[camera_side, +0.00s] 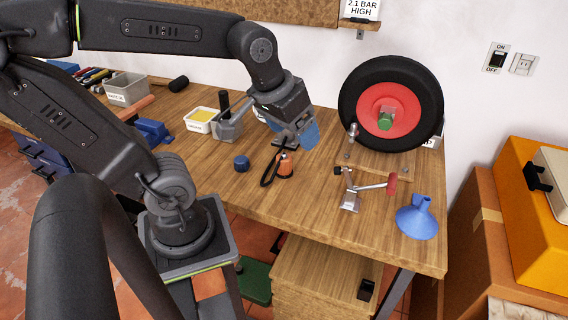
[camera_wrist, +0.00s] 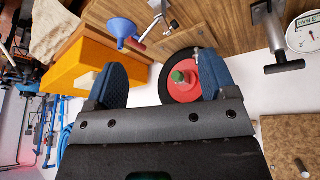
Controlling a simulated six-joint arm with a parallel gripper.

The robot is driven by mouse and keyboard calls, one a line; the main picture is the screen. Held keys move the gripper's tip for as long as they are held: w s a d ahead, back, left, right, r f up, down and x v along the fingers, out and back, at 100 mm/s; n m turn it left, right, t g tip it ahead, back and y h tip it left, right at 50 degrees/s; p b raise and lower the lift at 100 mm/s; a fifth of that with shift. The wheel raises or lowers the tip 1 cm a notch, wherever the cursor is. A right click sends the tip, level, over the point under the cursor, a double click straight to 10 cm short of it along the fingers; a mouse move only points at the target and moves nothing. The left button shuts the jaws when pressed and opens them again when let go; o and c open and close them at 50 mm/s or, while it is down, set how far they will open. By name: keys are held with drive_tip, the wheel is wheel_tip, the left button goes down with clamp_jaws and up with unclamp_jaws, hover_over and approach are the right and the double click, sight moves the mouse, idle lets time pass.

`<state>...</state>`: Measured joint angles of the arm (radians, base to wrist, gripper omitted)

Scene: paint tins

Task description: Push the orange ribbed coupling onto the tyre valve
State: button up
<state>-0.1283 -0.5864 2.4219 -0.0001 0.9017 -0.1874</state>
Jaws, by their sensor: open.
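The orange ribbed coupling (camera_side: 285,168) stands on the bench in the side view, with a black hose loop beside it. My gripper (camera_side: 291,130) is above and behind it in the picture, open and empty, with blue finger pads. The wrist view shows both pads spread apart (camera_wrist: 162,80), and no coupling between them. The black tyre (camera_side: 352,88) with a red rim stands upright at the back right; it also shows in the wrist view (camera_wrist: 165,95). A small metal post (camera_side: 352,133) shows at its lower left; I cannot tell whether this is the valve.
A toggle clamp with a red handle (camera_side: 377,187) stands in front of the wheel. A blue funnel (camera_side: 417,221) lies near the bench's right end. A dark blue cap (camera_side: 241,163) sits left of the coupling. Bins and tools fill the left; bare wood lies in front.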

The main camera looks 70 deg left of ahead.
drive_tip(key=w+a+f+n+g, duration=0.35)
drive_tip(key=w+a+n, duration=0.25)
drive_tip(key=a+n, duration=0.35)
drive_tip(key=n, duration=0.7)
approach(284, 156)
drive_tip(key=shift+g+h, duration=0.3)
drive_tip(key=shift+g, duration=0.25)
drive_tip(key=f, duration=0.4)
drive_tip(key=shift+w+a+f, duration=0.15)
drive_tip(key=shift+a+f, duration=0.1)
drive_tip(key=shift+a, duration=0.05)
drive_tip(key=shift+w+d+f, duration=0.1)
drive_tip(key=shift+w+f, duration=0.05)
drive_tip(key=shift+f, duration=1.35)
drive_tip(key=shift+w+d+f, duration=0.1)
drive_tip(key=shift+w+f, duration=0.1)
drive_tip(key=shift+f, duration=1.3)
drive_tip(key=shift+a, duration=0.1)
drive_tip(key=c, duration=1)
drive_tip(key=shift+r, duration=0.1)
